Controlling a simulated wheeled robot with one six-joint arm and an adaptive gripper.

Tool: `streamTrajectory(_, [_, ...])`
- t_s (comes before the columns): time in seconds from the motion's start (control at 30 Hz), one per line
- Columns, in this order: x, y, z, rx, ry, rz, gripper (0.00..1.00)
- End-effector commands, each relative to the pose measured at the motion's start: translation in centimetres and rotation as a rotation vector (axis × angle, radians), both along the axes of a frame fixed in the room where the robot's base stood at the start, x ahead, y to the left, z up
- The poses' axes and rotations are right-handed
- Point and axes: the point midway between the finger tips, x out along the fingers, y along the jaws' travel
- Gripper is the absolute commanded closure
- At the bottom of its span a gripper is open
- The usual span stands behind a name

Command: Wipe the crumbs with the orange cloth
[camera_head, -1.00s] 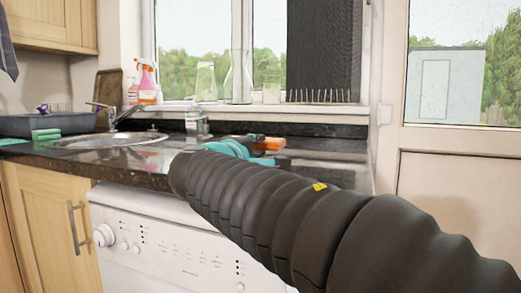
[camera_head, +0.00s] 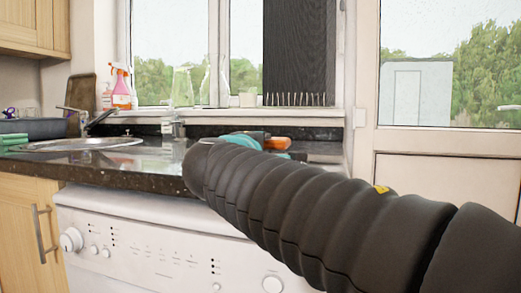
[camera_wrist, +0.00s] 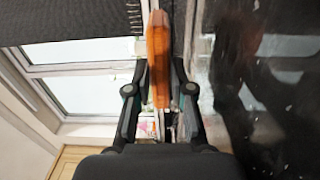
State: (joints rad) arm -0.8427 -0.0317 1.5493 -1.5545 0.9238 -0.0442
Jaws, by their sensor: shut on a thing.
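The orange cloth (camera_wrist: 158,60) is between the fingers of my gripper (camera_wrist: 160,88) in the wrist view, and the gripper is shut on it. In the head view the orange cloth (camera_head: 277,142) shows just past the end of my arm, over the dark granite counter (camera_head: 110,165) near the window wall. My own arm hides most of the gripper (camera_head: 268,149) there. I cannot tell whether the cloth touches the counter. No crumbs can be made out in either view.
A sink (camera_head: 85,144) with a tap (camera_head: 95,118) is to the left. A clear bottle (camera_head: 172,128) stands by the wall. Spray bottles (camera_head: 121,88) and glass vessels (camera_head: 183,86) line the sill. A white washing machine (camera_head: 140,240) is below the counter, and a door (camera_head: 440,170) is at the right.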

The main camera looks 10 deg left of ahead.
Motion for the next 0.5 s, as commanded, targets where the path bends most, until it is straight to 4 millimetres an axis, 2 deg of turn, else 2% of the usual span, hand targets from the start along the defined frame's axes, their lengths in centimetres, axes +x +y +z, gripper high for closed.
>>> streamTrajectory(0.03, [0.3,-0.2,-1.5,-0.009,0.019,-0.009,1.0])
streamTrajectory(0.27, [0.2,-0.7,-1.4,-0.01,0.019,-0.008,1.0])
streamTrajectory(0.5, [0.0,-2.5,-1.2,-0.009,0.018,-0.01,1.0])
